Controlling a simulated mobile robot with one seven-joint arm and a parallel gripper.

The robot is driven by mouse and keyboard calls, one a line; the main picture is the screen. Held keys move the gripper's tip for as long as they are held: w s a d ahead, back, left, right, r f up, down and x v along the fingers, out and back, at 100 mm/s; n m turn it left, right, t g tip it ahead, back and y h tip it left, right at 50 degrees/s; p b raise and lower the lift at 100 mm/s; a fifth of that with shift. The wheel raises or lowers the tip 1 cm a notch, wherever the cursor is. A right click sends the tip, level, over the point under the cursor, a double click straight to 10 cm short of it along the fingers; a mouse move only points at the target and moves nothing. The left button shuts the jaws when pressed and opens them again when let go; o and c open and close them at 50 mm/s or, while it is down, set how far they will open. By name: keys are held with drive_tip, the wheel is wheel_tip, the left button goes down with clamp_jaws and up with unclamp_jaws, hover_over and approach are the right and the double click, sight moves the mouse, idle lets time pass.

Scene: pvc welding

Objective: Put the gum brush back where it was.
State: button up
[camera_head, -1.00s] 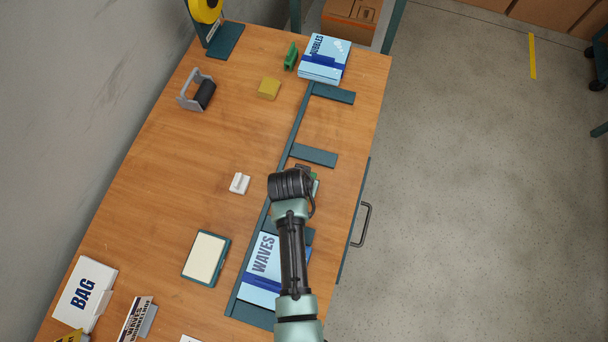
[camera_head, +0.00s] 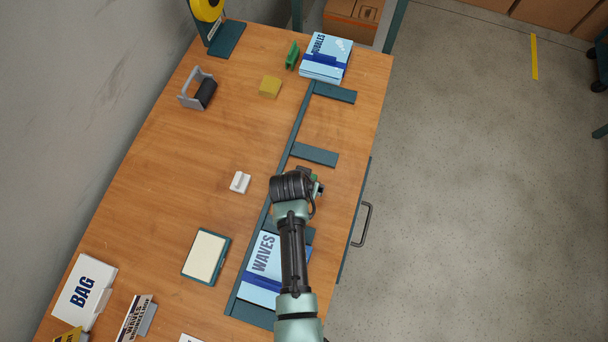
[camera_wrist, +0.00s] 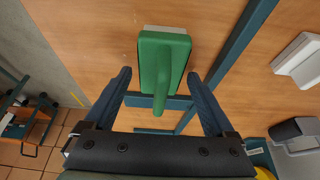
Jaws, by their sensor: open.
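The gum brush, as I take it, is a green block with a raised green handle and a pale edge (camera_wrist: 163,60). It rests on the wooden table in the wrist view. My gripper (camera_wrist: 159,75) is open, with one dark finger on each side of the handle and a gap to both. The fingers do not grip the brush. In the head view my wrist covers most of this spot, just above the blue WAVES packs (camera_head: 263,262). A little green shows beside the wrist there, but I cannot tell which part it is.
Teal rails (camera_head: 314,154) edge the work area on the table. A white handled block (camera_head: 240,182) and a pale pad in a teal tray (camera_head: 205,256) lie left. A black roller (camera_head: 204,93), yellow block (camera_head: 270,87), green holder (camera_head: 292,55) and BUBBLES stack (camera_head: 326,57) stand farther back.

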drive_tip(key=p+v, duration=0.1)
drive_tip(key=v, duration=1.1)
drive_tip(key=shift+r, duration=0.1)
drive_tip(key=w+r+n+t, duration=0.1)
drive_tip(key=w+r+t, duration=0.35)
drive_tip(key=r, duration=0.65)
drive_tip(key=w+r+t+y, duration=0.1)
drive_tip(key=w+r+t, duration=0.35)
drive_tip(key=r, duration=0.75)
drive_tip(key=w+r+n+t, duration=0.1)
drive_tip(key=w+r+t, duration=0.1)
drive_tip(key=w+r, duration=0.7)
drive_tip(key=s+r+t, duration=0.2)
drive_tip(key=r+t, duration=0.1)
drive_tip(key=r, duration=0.7)
drive_tip(key=s+r+t, duration=0.2)
drive_tip(key=r, duration=0.7)
drive_tip(key=s+r+t, duration=0.3)
drive_tip(key=s+r, duration=0.3)
drive_tip(key=r, duration=0.3)
drive_tip(key=s+d+r+n+t, duration=0.1)
drive_tip(key=s+r+t, duration=0.3)
drive_tip(key=r, duration=0.5)
drive_tip(key=shift+s+n, duration=0.3)
drive_tip(key=shift+s, duration=0.8)
drive_tip(key=shift+d+r, duration=0.1)
drive_tip(key=shift+r, duration=0.05)
